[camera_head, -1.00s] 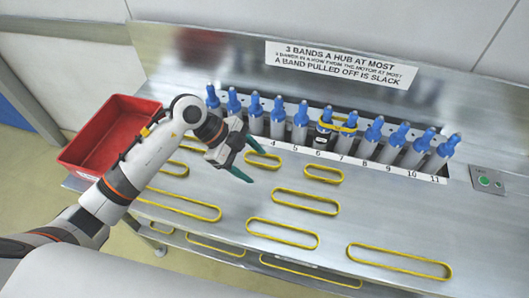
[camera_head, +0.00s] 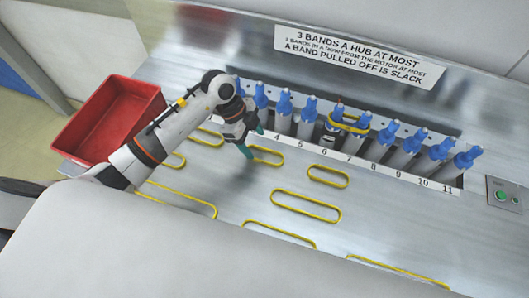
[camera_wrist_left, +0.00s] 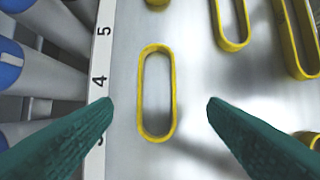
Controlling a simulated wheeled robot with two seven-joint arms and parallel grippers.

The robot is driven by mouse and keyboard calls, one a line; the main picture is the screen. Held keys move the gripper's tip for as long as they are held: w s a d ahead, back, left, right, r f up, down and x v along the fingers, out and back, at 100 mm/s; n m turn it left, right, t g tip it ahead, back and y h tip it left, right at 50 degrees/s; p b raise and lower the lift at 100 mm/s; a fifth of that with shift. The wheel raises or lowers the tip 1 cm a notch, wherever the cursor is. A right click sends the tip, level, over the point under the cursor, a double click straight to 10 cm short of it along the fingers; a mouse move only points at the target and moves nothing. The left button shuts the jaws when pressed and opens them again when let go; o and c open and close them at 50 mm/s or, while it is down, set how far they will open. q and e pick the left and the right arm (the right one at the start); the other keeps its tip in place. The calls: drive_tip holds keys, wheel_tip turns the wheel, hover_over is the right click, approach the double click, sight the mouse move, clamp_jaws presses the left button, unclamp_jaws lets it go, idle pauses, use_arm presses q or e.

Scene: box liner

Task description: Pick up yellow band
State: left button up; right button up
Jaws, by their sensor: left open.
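Several yellow bands lie flat on the metal table. A small yellow band (camera_head: 281,160) lies just in front of the number 4 label. In the left wrist view this yellow band (camera_wrist_left: 174,92) is a long upright oval, seen between and ahead of my fingertips. My left gripper (camera_head: 253,142) is open, its green fingers pointing down over the table by that band. In the left wrist view the open left gripper (camera_wrist_left: 160,103) has empty jaws, with one finger on each side of the band. I cannot tell its exact height. My right gripper is not in view.
A row of blue-topped hubs (camera_head: 283,103) stands in a slot behind the number strip. One raised yellow band (camera_head: 350,129) loops around hubs near 6 and 7. A red bin (camera_head: 88,137) stands left. A green button box (camera_head: 503,194) is at right.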

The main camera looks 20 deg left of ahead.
sight(265, 157)
use_arm(q)
drive_tip(key=p+x, duration=0.1)
drive_tip(key=x, duration=0.3)
drive_tip(key=shift+w+d+f, duration=0.1)
drive_tip(key=shift+w+d, duration=0.05)
drive_tip(key=shift+w, duration=0.05)
drive_tip(key=shift+d+f, duration=0.2)
drive_tip(key=shift+f, duration=0.3)
drive_tip(key=shift+c, duration=1.1)
drive_tip(key=c, duration=0.8)
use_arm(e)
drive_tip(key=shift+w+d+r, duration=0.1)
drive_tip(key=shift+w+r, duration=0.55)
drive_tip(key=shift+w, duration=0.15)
